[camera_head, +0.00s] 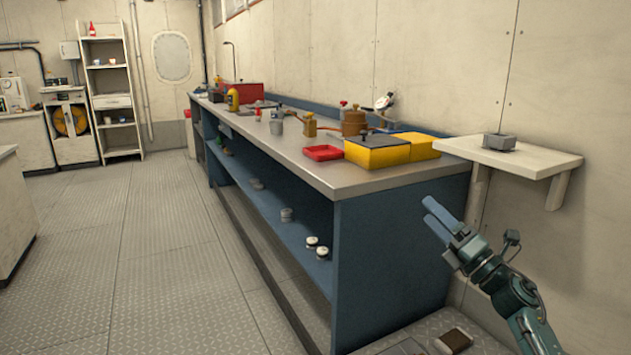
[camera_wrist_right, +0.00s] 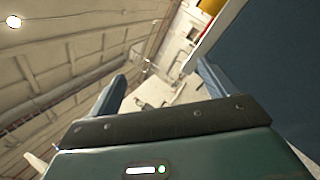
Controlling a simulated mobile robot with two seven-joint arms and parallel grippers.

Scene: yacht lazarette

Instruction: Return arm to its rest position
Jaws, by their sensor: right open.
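My right arm comes in from the lower right in the head view. Its right gripper (camera_head: 438,217) is raised beside the near end of the workbench, below and left of the small wall shelf. Its two blue fingers are apart with nothing between them. The right wrist view shows the same open fingers (camera_wrist_right: 160,90), with the wall and ceiling beyond and the blue bench side at the upper right. My left gripper is not in view.
The blue workbench (camera_head: 390,270) carries yellow bins (camera_head: 377,152), a red tray (camera_head: 323,153) and several bottles and cans. A wall shelf (camera_head: 540,160) holds a small grey block (camera_head: 499,141). Open metal floor (camera_head: 150,270) lies left of the bench.

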